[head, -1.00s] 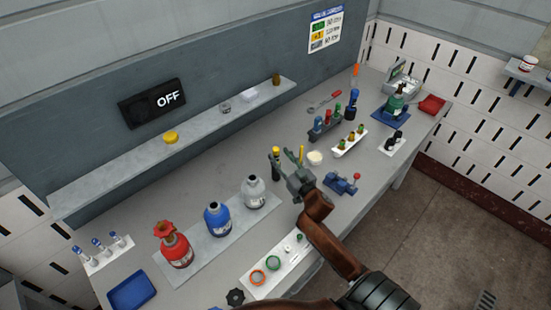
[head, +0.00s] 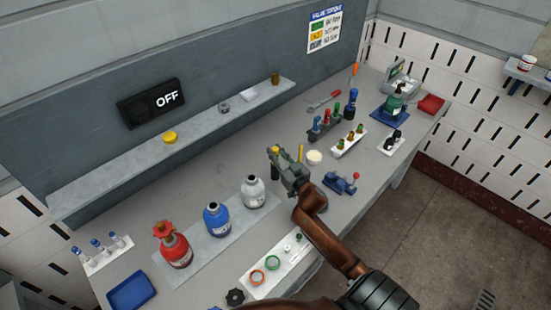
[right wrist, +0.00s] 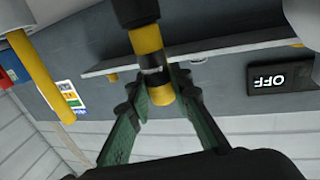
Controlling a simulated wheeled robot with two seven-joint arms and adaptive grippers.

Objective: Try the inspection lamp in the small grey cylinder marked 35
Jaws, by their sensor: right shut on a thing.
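The inspection lamp (right wrist: 152,62) looks like a black rod with yellow bands. My right gripper (right wrist: 157,92) has its fingers closed around it in the right wrist view. In the head view the lamp's yellow top (head: 275,149) shows at the tips of my right gripper (head: 279,159), near the middle of the bench. The small grey cylinder (head: 253,193) stands upright on a grey mat, to the lower left of the gripper and apart from it. Its neck is open at the top. Its marking is too small to read. My left gripper is not in view.
A blue cylinder (head: 217,220) and a red cylinder (head: 173,246) with a red valve stand left of the grey one. A yellow post (head: 301,153), a white cup (head: 314,157) and a blue vise (head: 341,183) are right of the gripper. A sign (head: 151,103) reads OFF.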

